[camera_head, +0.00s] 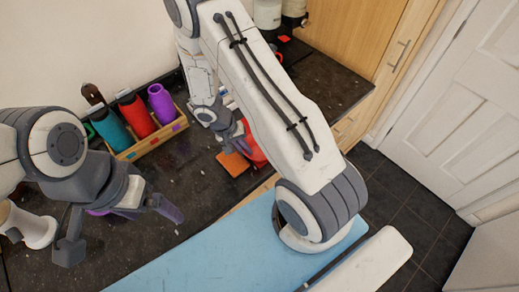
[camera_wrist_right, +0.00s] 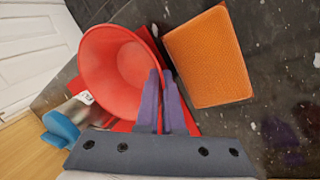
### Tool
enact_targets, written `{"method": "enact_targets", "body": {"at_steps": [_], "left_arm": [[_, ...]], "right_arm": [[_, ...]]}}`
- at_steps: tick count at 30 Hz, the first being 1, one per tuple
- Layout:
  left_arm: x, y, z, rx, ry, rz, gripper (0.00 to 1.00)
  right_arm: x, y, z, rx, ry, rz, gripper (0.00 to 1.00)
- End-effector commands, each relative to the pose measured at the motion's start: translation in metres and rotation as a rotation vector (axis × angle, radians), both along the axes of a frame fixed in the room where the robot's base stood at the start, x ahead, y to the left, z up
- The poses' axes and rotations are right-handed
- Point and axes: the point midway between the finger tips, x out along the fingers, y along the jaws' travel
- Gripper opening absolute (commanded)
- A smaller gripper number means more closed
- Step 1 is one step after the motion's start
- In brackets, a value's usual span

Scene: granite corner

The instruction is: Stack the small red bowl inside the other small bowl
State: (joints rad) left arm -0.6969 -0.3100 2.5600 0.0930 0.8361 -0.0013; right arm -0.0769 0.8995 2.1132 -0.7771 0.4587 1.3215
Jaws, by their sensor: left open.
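The small red bowl (camera_wrist_right: 112,65) shows large in the right wrist view, its open side facing the camera. My right gripper (camera_wrist_right: 162,85) has its fingers close together at the bowl's rim, with red wall between them. In the head view the bowl (camera_head: 253,146) is partly hidden behind my right arm and gripper (camera_head: 235,143). A purple object (camera_head: 98,212), perhaps the other bowl, is mostly hidden under my left gripper (camera_head: 118,235). The left gripper's fingers are spread wide over the dark counter.
An orange square (camera_head: 233,163) lies beside the red bowl. A red flat thing (camera_wrist_right: 150,40) lies behind the bowl. Counter between the grippers is largely clear.

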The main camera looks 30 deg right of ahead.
Motion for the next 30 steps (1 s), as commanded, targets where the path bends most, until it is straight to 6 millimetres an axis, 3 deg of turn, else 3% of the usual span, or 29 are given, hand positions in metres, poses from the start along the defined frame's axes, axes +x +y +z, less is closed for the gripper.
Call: {"method": "enact_targets", "body": {"at_steps": [11,19,30], "left_arm": [[0.0,0.0,-0.003,0.0,0.0,0.0,0.94],[0.0,0.0,-0.014,0.0,0.0,0.002,0.94],[0.0,0.0,-0.041,0.0,0.0,0.004,0.94]], "right_arm": [[0.001,0.0,0.006,-0.001,-0.002,0.0,0.0],[0.002,0.0,0.04,0.0,-0.007,-0.001,0.0],[-0.059,-0.043,0.082,-0.001,-0.005,-0.004,0.0]]}}
